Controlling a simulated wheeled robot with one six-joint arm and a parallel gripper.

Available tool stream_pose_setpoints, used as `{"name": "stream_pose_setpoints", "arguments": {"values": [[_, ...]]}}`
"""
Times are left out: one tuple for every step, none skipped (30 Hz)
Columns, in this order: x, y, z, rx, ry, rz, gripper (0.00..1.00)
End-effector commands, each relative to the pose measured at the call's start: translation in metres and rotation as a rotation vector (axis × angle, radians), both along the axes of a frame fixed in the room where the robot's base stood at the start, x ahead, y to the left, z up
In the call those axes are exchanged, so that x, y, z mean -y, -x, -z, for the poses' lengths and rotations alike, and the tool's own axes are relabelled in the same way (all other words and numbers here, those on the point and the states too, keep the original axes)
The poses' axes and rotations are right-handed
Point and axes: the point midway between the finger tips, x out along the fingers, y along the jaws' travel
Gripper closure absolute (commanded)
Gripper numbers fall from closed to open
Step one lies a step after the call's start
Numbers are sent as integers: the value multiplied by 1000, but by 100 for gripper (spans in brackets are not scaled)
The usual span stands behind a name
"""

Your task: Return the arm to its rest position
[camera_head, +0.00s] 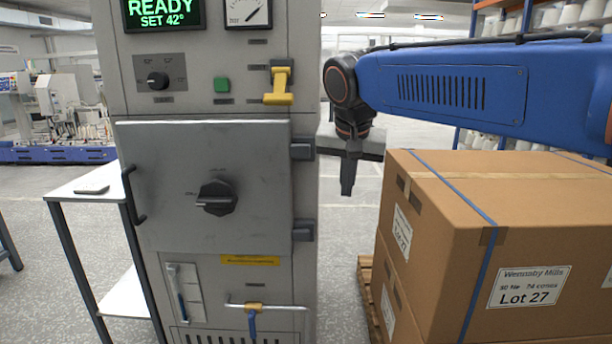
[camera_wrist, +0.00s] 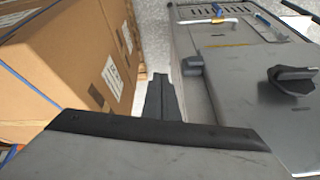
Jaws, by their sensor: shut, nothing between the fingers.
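My blue arm (camera_head: 450,85) reaches in from the right in the head view, above the cardboard boxes. My gripper (camera_head: 347,188) hangs pointing down in the gap between the grey cabinet and the boxes. Its fingers are together with nothing between them. The shut fingers also show in the wrist view (camera_wrist: 160,98), above the floor between the boxes and the cabinet. No bobbin or tray is held.
The grey cabinet (camera_head: 300,210) stands left of my gripper, its door (camera_head: 260,150) closed and its display reading READY. Stacked boxes (camera_head: 450,240) on a wooden pallet (camera_head: 368,290) stand right. A white side table (camera_head: 70,189) is at left. Open floor lies behind.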

Motion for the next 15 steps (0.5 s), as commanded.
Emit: {"name": "stream_pose_setpoints", "arguments": {"values": [[22,14,7,-4,3,-7,100],[32,21,13,-8,5,-17,100],[46,30,19,-12,9,-29,100],[56,38,25,-14,12,-38,100],[65,46,30,-17,14,-49,100],[77,57,38,-18,17,-60,100],[86,65,44,-19,19,-70,100],[94,73,50,-22,21,-79,100],[105,84,59,-24,24,-90,100],[113,93,65,-24,27,-100,100],[120,102,73,-26,29,-108,100],[129,113,82,-28,30,-119,100],[136,122,89,-28,33,-128,100],[142,131,97,-28,36,-135,100],[150,143,107,-30,38,-146,100]]}}
